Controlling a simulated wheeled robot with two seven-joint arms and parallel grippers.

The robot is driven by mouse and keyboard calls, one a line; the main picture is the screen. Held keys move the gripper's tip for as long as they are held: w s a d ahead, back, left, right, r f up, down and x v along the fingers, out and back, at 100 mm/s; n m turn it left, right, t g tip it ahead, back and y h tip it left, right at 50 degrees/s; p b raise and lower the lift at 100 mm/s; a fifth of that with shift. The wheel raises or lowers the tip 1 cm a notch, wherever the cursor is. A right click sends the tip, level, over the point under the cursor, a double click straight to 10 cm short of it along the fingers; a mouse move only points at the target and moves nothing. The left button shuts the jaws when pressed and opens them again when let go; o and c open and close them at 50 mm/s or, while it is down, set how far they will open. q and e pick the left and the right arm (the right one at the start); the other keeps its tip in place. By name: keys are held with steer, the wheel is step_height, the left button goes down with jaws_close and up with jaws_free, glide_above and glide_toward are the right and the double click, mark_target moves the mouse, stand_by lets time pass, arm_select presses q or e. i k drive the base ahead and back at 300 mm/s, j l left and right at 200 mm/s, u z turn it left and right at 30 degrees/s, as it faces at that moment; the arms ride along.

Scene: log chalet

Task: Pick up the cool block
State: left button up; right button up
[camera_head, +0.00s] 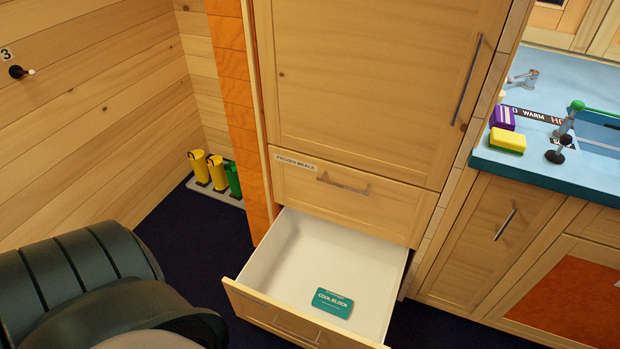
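The cool block (333,303) is a flat teal slab with white lettering. It lies on the white floor of an open bottom drawer (290,258), towards the drawer's front. The drawer is pulled out below a closed drawer labelled "FROZEN MEALS" (345,200) in a tall wooden cabinet. Nothing else is visible in the open drawer. A dark rounded part of my own body fills the lower left. Neither of my grippers can be seen.
Yellow and green boots (216,172) stand on a tray by the left wall. A blue counter (540,155) at the right holds sponges (507,139) and a tap. Dark floor (185,240) is clear left of the drawer.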

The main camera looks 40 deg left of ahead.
mark_target(335, 304)
steer(key=k+j, duration=0.1)
steer(key=j, duration=1.3)
